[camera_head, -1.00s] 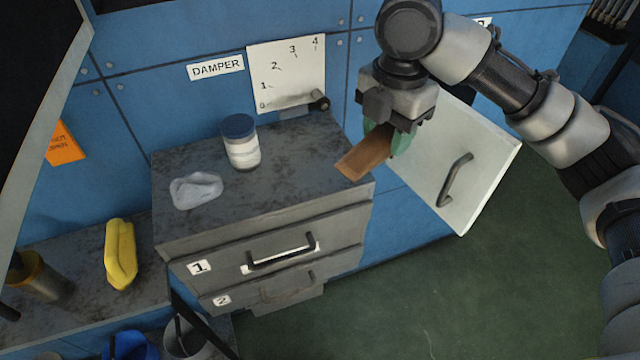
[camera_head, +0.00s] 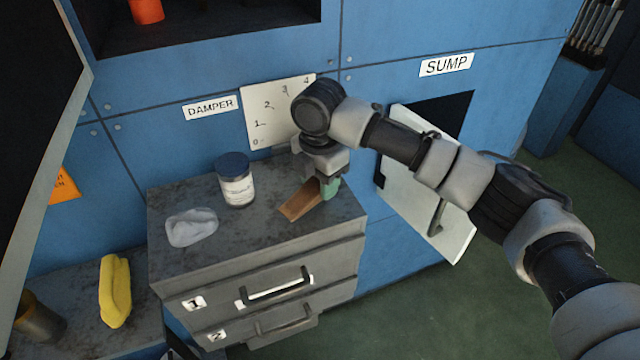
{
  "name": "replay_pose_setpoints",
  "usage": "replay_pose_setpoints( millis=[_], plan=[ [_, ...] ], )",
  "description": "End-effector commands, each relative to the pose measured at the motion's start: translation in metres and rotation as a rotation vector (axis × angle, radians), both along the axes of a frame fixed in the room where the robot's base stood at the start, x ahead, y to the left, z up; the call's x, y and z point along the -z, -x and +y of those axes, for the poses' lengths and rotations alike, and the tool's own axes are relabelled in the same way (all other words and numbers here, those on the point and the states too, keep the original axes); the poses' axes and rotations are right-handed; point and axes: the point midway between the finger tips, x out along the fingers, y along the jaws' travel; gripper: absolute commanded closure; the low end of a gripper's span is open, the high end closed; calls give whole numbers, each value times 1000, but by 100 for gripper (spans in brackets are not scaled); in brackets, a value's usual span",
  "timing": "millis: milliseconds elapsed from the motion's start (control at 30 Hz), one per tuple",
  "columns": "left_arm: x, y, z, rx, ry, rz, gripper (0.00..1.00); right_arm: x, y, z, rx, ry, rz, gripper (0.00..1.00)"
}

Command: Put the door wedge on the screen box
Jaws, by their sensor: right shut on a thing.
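The door wedge (camera_head: 300,204) is a brown wooden piece with its thin end pointing down-left. My right gripper (camera_head: 328,187), with green fingers, is shut on its thick end. It holds the wedge at the right part of the top of a grey drawer unit (camera_head: 255,240), which seems to be the screen box, though no label says so. I cannot tell whether the wedge touches that top. My left gripper is not in view.
A blue-lidded jar (camera_head: 235,182) and a crumpled clear bag (camera_head: 191,228) stand on the unit's top. A yellow object (camera_head: 115,291) lies on a lower bench at left. A white door (camera_head: 415,195) hangs open below the SUMP sign (camera_head: 446,65).

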Motion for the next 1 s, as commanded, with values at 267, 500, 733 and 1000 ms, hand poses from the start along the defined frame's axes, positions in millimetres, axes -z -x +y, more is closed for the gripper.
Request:
replay_pose_setpoints(
  millis=[267,500,733,1000],
  plan=[
    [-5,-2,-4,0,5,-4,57,18,0,-1,0,-1,1,81],
    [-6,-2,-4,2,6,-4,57,20,0,-1,0,-1,1,54],
    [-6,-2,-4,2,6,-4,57,20,0,0,0,0,1,33],
    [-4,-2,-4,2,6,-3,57,15,0,0,0,-1,-1,33]
  ],
)
